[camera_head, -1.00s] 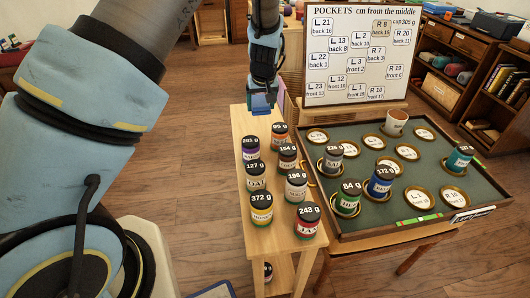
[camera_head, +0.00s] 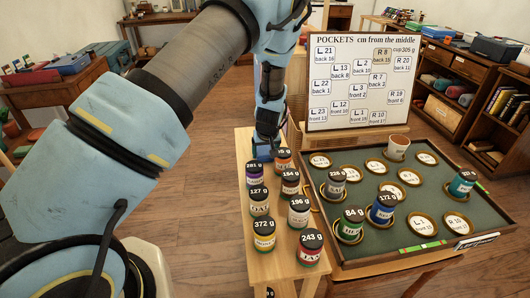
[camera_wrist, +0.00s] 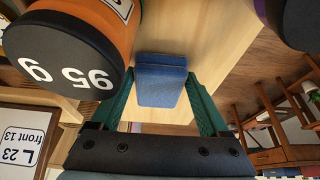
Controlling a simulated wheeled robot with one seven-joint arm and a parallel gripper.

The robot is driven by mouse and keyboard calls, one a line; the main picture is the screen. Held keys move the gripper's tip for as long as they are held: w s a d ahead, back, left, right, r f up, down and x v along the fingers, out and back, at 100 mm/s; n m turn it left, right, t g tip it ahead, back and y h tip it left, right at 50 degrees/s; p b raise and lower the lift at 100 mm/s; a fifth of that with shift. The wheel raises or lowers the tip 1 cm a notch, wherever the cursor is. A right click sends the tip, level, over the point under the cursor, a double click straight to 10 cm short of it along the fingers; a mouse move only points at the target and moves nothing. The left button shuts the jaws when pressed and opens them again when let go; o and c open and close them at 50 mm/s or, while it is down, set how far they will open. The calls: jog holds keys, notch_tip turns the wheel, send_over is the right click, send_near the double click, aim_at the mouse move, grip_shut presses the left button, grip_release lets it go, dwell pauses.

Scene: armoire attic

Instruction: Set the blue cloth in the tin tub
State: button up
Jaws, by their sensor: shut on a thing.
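The blue cloth (camera_wrist: 160,82) shows in the wrist view as a small, folded, block-like pad between the two green fingers. My gripper (camera_wrist: 162,76) is shut on it. In the head view my gripper (camera_head: 265,148) is at the far end of the narrow wooden table, just behind the jars. The cloth shows there only as a small blue patch, partly hidden by the jars and fingers. I cannot tell whether it touches the tabletop. I cannot make out a tin tub in either view.
Several weight-labelled jars crowd the narrow table (camera_head: 265,265); the orange 95 g jar (camera_wrist: 65,45) is close beside my gripper. A green-topped tray table (camera_head: 400,235) with jars and a cup (camera_head: 397,147) stands to the right, with a pocket board (camera_head: 362,80) behind. Shelves line the right wall.

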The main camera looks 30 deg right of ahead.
jog(key=shift+f, duration=0.2)
jog(key=o, duration=1.2)
jog(key=shift+c, duration=0.2)
jog(key=shift+r, duration=0.1)
jog(key=shift+r, duration=0.2)
jog(key=b+v, duration=0.1)
jog(key=v, duration=1.1)
jog(key=w+a+r+n+g, duration=0.1)
jog(key=a+r, duration=0.2)
jog(key=a, duration=0.6)
jog(key=w+a+r+n+g, duration=0.1)
jog(key=a+r, duration=0.1)
jog(key=a, duration=0.7)
jog(key=s+a+r, duration=0.2)
jog(key=s+a, duration=0.1)
jog(key=a, duration=0.3)
jog(key=s+a+r, duration=0.1)
jog(key=s+a, duration=0.3)
jog(key=a, duration=0.3)
jog(key=s+a+r+y, duration=0.1)
jog(key=s+a+r, duration=0.1)
jog(key=s+a, duration=0.2)
jog(key=a, duration=0.3)
jog(key=shift+a+r+g, duration=0.2)
jog(key=shift+r+g, duration=0.2)
